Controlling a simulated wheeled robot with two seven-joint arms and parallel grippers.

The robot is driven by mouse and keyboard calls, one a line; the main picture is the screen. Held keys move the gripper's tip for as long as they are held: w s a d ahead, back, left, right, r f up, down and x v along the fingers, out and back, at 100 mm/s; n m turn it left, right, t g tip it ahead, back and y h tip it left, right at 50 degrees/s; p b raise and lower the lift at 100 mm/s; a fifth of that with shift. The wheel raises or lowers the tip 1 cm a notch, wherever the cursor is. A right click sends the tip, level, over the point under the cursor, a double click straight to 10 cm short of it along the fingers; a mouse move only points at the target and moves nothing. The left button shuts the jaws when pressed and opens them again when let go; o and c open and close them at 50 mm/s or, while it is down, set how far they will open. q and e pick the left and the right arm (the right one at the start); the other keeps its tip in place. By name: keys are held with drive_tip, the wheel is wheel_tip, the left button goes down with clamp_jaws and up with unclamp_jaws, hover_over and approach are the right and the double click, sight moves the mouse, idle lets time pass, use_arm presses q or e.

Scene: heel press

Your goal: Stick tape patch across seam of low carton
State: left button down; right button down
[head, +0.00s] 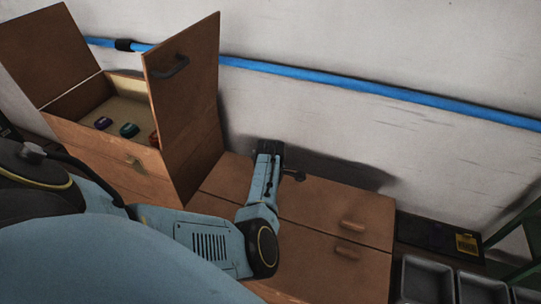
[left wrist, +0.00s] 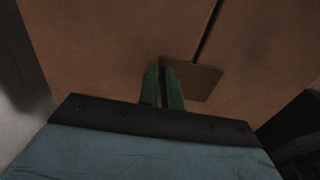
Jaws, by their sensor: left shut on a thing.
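The low carton (head: 318,205) is brown and closed, with a seam running along its top between two flaps. The carton top also fills much of the left wrist view (left wrist: 110,40), where the seam is a dark line. A tan tape patch (left wrist: 200,82) lies over the line of the seam there; I cannot tell whether it touches the carton. My left gripper (left wrist: 162,88) has its green fingers close together at the patch's left edge, shut on it. In the head view the left gripper (head: 268,150) is over the carton's far part, its fingertips hidden. My right gripper is not in view.
A taller open carton (head: 190,130) with raised flaps stands left, holding several small coloured items. A wall with a blue pipe (head: 330,82) is close behind. Grey trays (head: 427,280) and a dark box (head: 430,235) are at the right.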

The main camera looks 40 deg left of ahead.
use_arm(q)
drive_tip(key=shift+s+f, duration=0.1)
drive_tip(key=shift+f, duration=0.05)
idle(0.8)
drive_tip(key=c, duration=1.1)
unclamp_jaws()
drive_tip(key=shift+o, duration=0.2)
drive_tip(key=shift+p, duration=0.3)
wheel_tip(320, 180, up, 7)
drive_tip(key=p, duration=0.7)
drive_tip(key=shift+p, duration=0.35)
